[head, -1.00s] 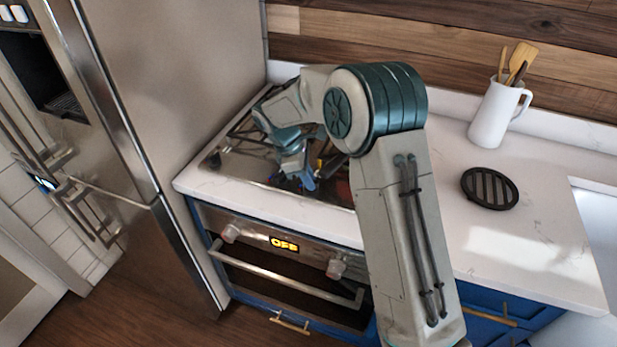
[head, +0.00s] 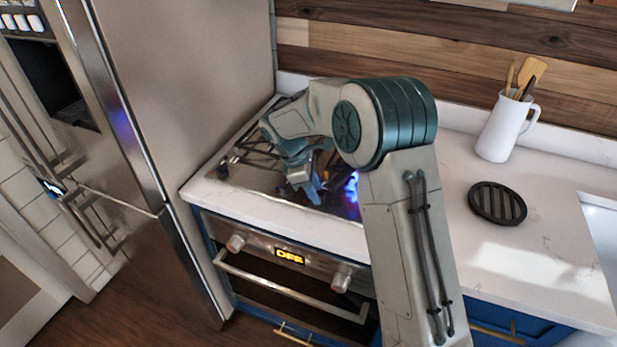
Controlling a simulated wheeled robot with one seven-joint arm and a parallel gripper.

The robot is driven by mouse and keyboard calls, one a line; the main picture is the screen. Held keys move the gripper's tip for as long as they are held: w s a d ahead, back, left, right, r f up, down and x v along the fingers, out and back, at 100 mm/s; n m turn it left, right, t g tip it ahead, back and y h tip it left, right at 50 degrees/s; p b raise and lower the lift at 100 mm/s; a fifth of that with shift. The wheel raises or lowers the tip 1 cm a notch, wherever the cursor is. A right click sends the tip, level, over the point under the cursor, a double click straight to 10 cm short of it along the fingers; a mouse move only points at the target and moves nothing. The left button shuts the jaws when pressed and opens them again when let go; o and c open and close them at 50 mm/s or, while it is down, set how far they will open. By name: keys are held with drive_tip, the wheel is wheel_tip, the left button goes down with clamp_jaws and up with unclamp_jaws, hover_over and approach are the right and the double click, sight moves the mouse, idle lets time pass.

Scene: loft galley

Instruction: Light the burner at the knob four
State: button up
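The cooktop (head: 262,183) is a shiny steel hob with dark grates, set in the white counter. A blue flame (head: 352,186) shows at its right side, partly behind my arm. My gripper (head: 308,190) points down over the front right part of the hob. Its fingers are small and partly hidden by my wrist, so I cannot tell whether they are open or shut, or whether they touch a knob. Knob four cannot be made out. A small dark part (head: 222,172) stands at the hob's left front.
The oven front below has two knobs, left (head: 235,243) and right (head: 341,279), and a display (head: 290,256) that seems to read OFF. A steel fridge (head: 190,120) stands close on the left. A white utensil jug (head: 500,128) and black trivet (head: 497,202) are on the right counter.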

drive_tip(key=b+v, duration=0.1)
drive_tip(key=v, duration=1.2)
drive_tip(key=shift+a+r, duration=0.2)
drive_tip(key=shift+r+p, duration=0.1)
drive_tip(key=shift+p, duration=0.85)
drive_tip(key=p+x, duration=0.1)
drive_tip(key=x, duration=1.3)
drive_tip(key=shift+d+p, duration=0.1)
drive_tip(key=shift+p, duration=0.25)
